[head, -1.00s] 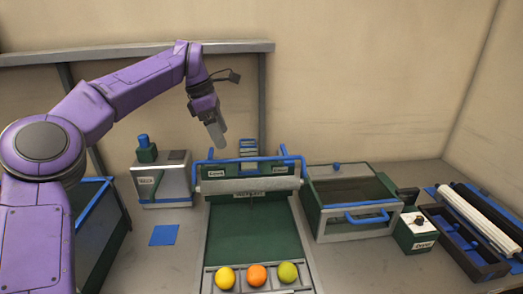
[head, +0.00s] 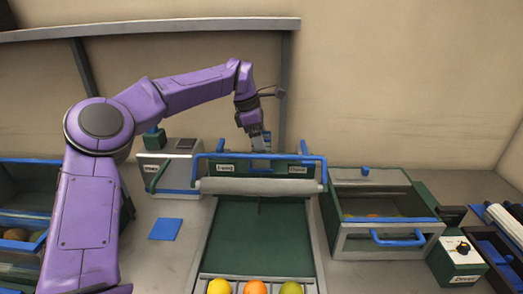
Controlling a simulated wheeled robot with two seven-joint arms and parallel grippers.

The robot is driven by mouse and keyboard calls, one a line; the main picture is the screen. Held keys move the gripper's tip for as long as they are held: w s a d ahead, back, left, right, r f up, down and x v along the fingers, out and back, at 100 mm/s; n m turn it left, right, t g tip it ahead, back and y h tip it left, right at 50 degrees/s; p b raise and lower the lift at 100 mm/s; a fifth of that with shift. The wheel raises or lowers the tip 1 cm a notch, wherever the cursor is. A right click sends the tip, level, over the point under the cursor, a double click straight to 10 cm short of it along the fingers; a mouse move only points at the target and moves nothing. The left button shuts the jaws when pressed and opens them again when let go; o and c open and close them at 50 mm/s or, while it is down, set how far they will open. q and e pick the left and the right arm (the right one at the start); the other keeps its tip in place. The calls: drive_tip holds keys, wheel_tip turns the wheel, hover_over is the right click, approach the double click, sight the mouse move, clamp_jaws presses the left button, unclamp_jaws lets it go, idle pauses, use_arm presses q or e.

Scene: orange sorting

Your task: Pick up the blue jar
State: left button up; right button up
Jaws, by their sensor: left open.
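I cannot make out a clear blue jar in the head view. My left gripper (head: 258,143) is open, at the end of the purple arm. It points down just behind the blue bar of the green roller machine (head: 262,186). Its fingertips are partly hidden by the machine, and I see nothing held between them. My right gripper is out of view.
A yellow ball (head: 219,287), an orange ball (head: 255,287) and a green ball (head: 290,287) lie at the front. A lidded box (head: 380,228) stands right. A blue-rimmed crate (head: 25,161) is at the left. A flat blue square (head: 166,229) lies on the counter.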

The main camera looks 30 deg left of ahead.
use_arm(q)
drive_tip(key=x, duration=0.2)
drive_tip(key=shift+f, duration=0.45)
drive_tip(key=c, duration=1.2)
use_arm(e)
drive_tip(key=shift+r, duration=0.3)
use_arm(q)
drive_tip(key=shift+r, duration=0.2)
drive_tip(key=shift+w+a+r, duration=0.1)
drive_tip(key=shift+r, duration=0.25)
drive_tip(key=s+r+b, duration=0.1)
drive_tip(key=s+r, duration=0.2)
drive_tip(key=s, duration=0.1)
drive_tip(key=s+a+r+b, duration=0.1)
drive_tip(key=s+r, duration=0.3)
drive_tip(key=s+a+r+b, duration=0.1)
drive_tip(key=s+r+b, duration=0.1)
drive_tip(key=s+r, duration=0.2)
drive_tip(key=shift+s+a+r, duration=0.25)
drive_tip(key=shift+s, duration=0.3)
drive_tip(key=shift+s+a+r, duration=0.1)
drive_tip(key=shift+s+r, duration=0.15)
drive_tip(key=shift+s, duration=0.15)
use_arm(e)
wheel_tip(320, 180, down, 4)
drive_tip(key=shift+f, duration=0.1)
